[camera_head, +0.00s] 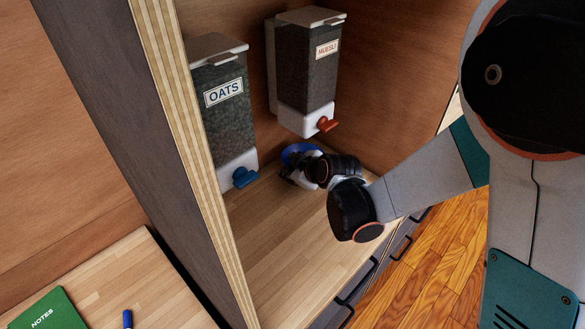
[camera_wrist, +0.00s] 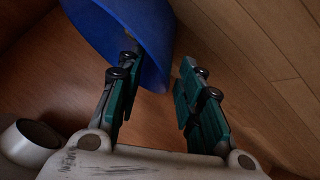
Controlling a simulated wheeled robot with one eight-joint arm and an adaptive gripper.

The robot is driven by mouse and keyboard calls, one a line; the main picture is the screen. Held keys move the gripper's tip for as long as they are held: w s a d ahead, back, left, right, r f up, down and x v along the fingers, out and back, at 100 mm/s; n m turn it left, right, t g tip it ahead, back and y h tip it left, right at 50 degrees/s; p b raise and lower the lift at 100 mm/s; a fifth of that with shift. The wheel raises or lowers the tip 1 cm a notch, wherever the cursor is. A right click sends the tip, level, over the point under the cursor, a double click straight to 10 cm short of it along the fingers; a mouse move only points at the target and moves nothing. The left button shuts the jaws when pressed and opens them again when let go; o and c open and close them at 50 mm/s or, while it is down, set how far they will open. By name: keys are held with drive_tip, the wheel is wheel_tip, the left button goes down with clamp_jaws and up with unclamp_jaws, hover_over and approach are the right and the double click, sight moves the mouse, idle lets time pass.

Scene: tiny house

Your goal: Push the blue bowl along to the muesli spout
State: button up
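The blue bowl (camera_head: 299,152) sits on the wooden counter below the muesli dispenser (camera_head: 306,65), mostly hidden behind my gripper (camera_head: 299,177). The orange muesli spout (camera_head: 327,124) is slightly right of the visible part of the bowl and above it. In the wrist view, the bowl (camera_wrist: 140,28) fills the upper left. My gripper (camera_wrist: 160,62) has its fingers apart with nothing clamped between them. The left finger overlaps the bowl near its rim; I cannot tell whether they touch. The right finger is clear of the bowl.
The oats dispenser (camera_head: 222,105) with its blue spout (camera_head: 244,177) stands to the left. A thick partition edge (camera_head: 190,145) bounds the alcove on the left. The front counter (camera_head: 285,245) is clear.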

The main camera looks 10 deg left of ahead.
drive_tip(key=v, duration=0.7)
drive_tip(key=shift+s+d+r, duration=0.2)
idle(0.4)
